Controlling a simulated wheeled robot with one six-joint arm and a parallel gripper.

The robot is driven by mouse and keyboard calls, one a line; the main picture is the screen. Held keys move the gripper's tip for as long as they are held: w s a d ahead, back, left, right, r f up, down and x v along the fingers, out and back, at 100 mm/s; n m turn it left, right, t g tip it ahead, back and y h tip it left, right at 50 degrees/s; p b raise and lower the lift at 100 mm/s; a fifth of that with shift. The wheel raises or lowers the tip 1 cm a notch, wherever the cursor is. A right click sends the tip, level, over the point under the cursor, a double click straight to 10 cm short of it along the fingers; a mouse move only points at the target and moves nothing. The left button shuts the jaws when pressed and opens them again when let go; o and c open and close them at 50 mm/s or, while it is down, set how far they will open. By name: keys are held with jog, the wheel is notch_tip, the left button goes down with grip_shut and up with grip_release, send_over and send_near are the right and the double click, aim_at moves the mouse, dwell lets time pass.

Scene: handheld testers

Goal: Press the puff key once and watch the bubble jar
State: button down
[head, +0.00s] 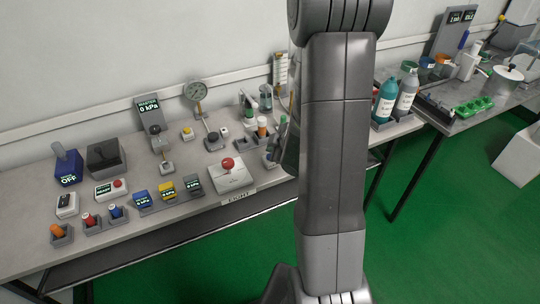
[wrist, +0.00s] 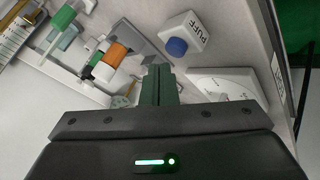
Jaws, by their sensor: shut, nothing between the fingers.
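The puff key is a white box (wrist: 187,36) lettered PUFF with a round blue button (wrist: 176,46), at top centre in the wrist view. My gripper (wrist: 158,72) is shut and empty, its fingertips just below and left of the blue button in the picture. I see no contact with the button; the height gap cannot be told. In the head view my arm hides the key and most of the gripper. A clear jar-like vessel (head: 266,94) stands at the back of the bench, left of my arm; I cannot tell if it is the bubble jar.
A white fixture (wrist: 228,84) is to the right. The bench (head: 30,205) holds a red-knobbed box (head: 228,165), a dial gauge (head: 196,92) and several small testers.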

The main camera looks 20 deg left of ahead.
dwell(0.4)
jog(key=shift+f+b, duration=0.4)
jog(key=shift+f, duration=0.05)
jog(key=shift+f+b, duration=0.4)
jog(key=shift+f, duration=0.05)
dwell(0.5)
jog(key=shift+r, duration=0.1)
jog(key=shift+r+p, duration=0.8)
jog(key=shift+p, duration=0.05)
notch_tip(320, 180, up, 5)
jog(key=p, duration=0.4)
jog(key=shift+p, duration=0.4)
jog(key=shift+d, duration=0.1)
dwell(0.4)
